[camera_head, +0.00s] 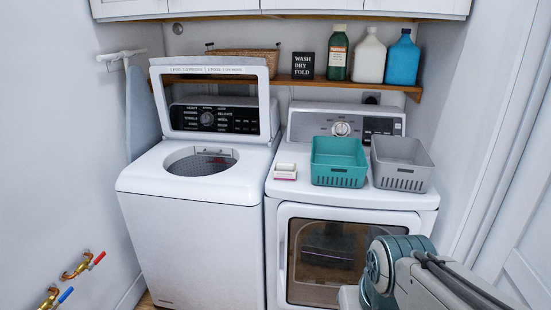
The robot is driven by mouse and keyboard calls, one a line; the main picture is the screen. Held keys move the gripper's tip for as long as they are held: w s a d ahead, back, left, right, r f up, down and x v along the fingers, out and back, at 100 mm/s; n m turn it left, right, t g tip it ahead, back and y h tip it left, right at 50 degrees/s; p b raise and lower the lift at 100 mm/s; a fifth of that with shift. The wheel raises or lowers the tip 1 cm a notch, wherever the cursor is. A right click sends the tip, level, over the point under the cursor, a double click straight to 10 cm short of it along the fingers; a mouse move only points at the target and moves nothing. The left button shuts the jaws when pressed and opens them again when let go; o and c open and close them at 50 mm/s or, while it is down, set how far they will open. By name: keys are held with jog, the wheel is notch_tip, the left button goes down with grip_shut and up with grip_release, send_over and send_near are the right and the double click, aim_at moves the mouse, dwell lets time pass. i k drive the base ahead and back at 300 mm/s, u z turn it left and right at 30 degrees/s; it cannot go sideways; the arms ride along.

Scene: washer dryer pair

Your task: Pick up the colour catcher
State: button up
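A small white box with a pink-red band (285,172), which looks like the colour catcher, lies on the front left of the dryer top (345,196). It sits just left of the teal basket, with a narrow gap between them. The print on it is too small to read. Part of my arm shows at the lower right, in front of the dryer. My gripper's fingers do not show.
A teal basket (338,177) and a grey basket (402,183) stand on the dryer right of the box. The washer (190,225) at left has its lid raised. Bottles and a wicker basket (243,62) stand on the shelf above.

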aim_at(280, 166)
jog(key=u, duration=0.15)
jog(key=i, duration=1.65)
jog(key=u, duration=0.15)
